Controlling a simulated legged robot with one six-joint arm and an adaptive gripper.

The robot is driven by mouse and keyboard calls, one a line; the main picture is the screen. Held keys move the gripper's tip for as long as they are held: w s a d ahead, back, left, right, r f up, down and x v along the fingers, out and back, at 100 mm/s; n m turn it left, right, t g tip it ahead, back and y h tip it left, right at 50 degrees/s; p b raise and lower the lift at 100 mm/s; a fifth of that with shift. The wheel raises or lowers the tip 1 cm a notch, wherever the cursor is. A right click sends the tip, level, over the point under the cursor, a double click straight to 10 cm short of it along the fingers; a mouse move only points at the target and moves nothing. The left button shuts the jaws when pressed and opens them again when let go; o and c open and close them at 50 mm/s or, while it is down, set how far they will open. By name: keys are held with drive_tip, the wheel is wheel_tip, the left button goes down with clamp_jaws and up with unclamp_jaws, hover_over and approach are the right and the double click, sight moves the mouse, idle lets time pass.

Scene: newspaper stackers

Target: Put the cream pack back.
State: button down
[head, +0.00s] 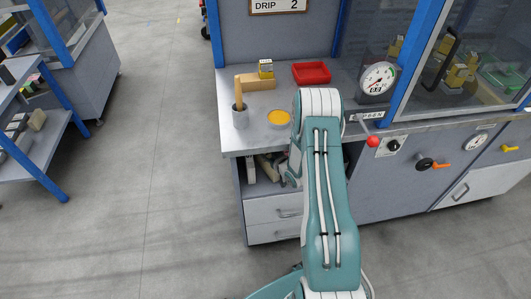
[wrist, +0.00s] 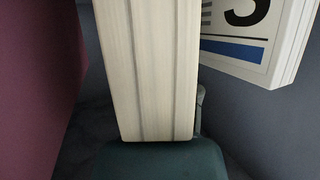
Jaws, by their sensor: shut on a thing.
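The cream pack (wrist: 150,70) fills the middle of the wrist view, standing on end with long grooves down its face. My gripper (wrist: 160,158) shows as a dark teal part at its lower end and is shut on it. In the head view my gripper (head: 291,174) is at the open shelf under the counter, mostly hidden by my arm. The pack cannot be picked out clearly there.
In the wrist view a white pack with a dark numeral and blue stripe (wrist: 238,48) is close on the right, and a dark red surface (wrist: 40,70) on the left. Several packs (head: 266,168) sit in the shelf.

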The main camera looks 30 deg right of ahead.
drive_tip(key=c, duration=0.7)
unclamp_jaws()
drive_tip(key=shift+d+f, duration=0.15)
drive_tip(key=shift+c, duration=0.2)
drive_tip(key=o, duration=0.4)
drive_tip(key=shift+d, duration=0.2)
drive_tip(key=shift+a, duration=0.15)
drive_tip(key=v, duration=1.2)
